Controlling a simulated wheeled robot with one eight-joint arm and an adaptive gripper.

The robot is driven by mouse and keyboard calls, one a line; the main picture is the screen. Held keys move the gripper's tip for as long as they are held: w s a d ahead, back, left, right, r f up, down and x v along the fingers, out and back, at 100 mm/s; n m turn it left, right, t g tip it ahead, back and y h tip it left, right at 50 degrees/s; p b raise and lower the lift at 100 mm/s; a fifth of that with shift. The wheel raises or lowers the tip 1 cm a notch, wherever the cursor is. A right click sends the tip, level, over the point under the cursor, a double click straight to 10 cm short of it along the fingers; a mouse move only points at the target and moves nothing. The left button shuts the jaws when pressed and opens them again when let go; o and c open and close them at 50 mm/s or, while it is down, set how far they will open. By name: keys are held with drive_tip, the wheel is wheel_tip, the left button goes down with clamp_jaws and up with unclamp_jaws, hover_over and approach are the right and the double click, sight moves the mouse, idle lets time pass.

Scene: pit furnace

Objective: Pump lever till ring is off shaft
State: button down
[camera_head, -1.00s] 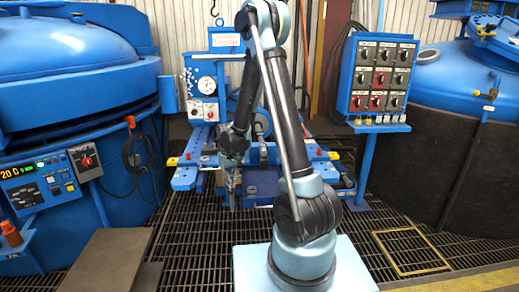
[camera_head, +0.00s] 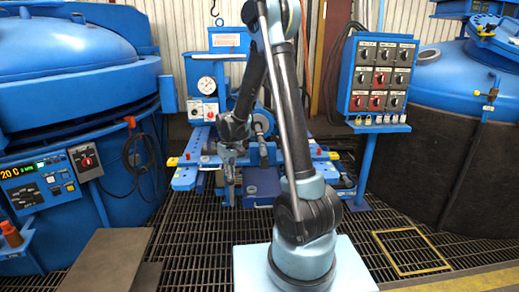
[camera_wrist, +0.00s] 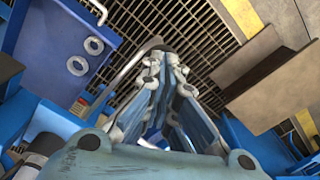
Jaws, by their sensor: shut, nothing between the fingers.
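A blue press-like machine (camera_head: 205,65) with a round white gauge (camera_head: 206,85) stands behind my arm in the head view. My gripper (camera_head: 230,203) is at its front, low and pointing down. In the wrist view my gripper (camera_wrist: 165,62) has its fingers together and is empty. A grey curved lever (camera_wrist: 122,74) passes beside the fingers there, its dark knob (camera_wrist: 152,43) close to the tips. I cannot tell whether they touch. The ring on the shaft is not clearly seen; my arm hides part of the machine.
Two loose pale rings (camera_wrist: 93,45) (camera_wrist: 77,66) lie on a blue surface (camera_wrist: 55,75) in the wrist view. A control panel (camera_head: 381,75) stands right of the machine, and a large blue furnace (camera_head: 75,75) stands left. Open floor grating (camera_head: 195,245) lies in front.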

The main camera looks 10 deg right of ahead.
sight(230, 186)
drive_tip(key=f, duration=0.2)
drive_tip(key=s+f, duration=0.1)
drive_tip(key=f, duration=0.2)
drive_tip(key=s+f, duration=0.1)
drive_tip(key=f, duration=0.1)
drive_tip(key=shift+f, duration=0.35)
drive_tip(key=shift+w, duration=0.1)
drive_tip(key=w+r, duration=0.1)
drive_tip(key=r, duration=0.6)
drive_tip(key=w+r, duration=0.1)
drive_tip(key=r, duration=0.3)
drive_tip(key=shift+w, duration=0.35)
drive_tip(key=s+f, duration=0.1)
drive_tip(key=f, duration=0.6)
drive_tip(key=s+f, duration=0.1)
drive_tip(key=f, duration=0.3)
drive_tip(key=shift+s, duration=0.35)
drive_tip(key=w+r, duration=0.1)
drive_tip(key=r, duration=0.6)
drive_tip(key=w+r, duration=0.1)
drive_tip(key=r, duration=0.3)
drive_tip(key=shift+w, duration=0.35)
